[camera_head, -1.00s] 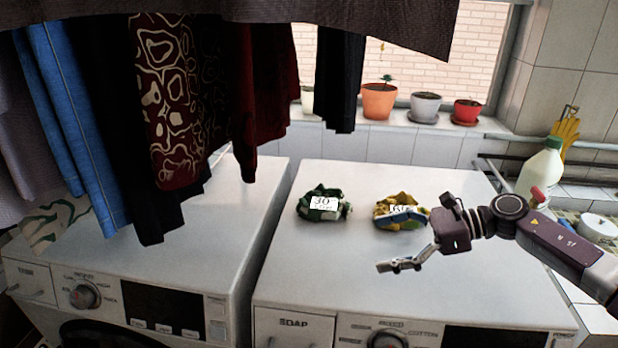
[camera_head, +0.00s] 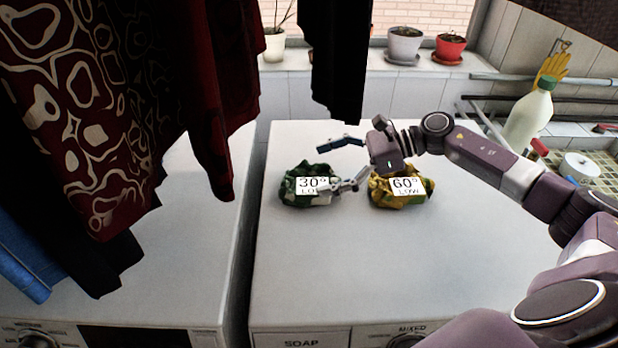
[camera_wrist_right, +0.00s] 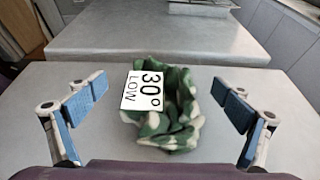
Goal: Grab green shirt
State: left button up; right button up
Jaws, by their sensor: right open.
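The green shirt (camera_head: 297,190) lies crumpled on top of the right-hand washing machine, with a white "30° LOW" label on it. It also shows in the right wrist view (camera_wrist_right: 172,122), between and ahead of the two fingers. My right gripper (camera_head: 342,163) is open, just right of the shirt in the head view, with one finger on the far side and one nearer, partly over the shirt's right edge. In the wrist view the open right gripper (camera_wrist_right: 160,110) has nothing between its pads but the shirt beyond; I cannot tell whether they touch. My left gripper is not in view.
A yellow-patterned shirt (camera_head: 402,188) labelled "60° LOW" lies close to the right, beside my right gripper. Dark clothes (camera_head: 70,110) hang at the left. A bottle (camera_head: 528,112) stands at the right. The machine top (camera_head: 400,270) in front is clear.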

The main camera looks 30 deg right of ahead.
aim_at(304, 176)
jog(key=p+x, duration=0.3)
jog(key=x, duration=0.1)
jog(key=shift+w+a+f, duration=0.15)
jog(key=shift+a+f, duration=0.3)
jog(key=shift+c, duration=0.7)
jog(key=c, duration=1.3)
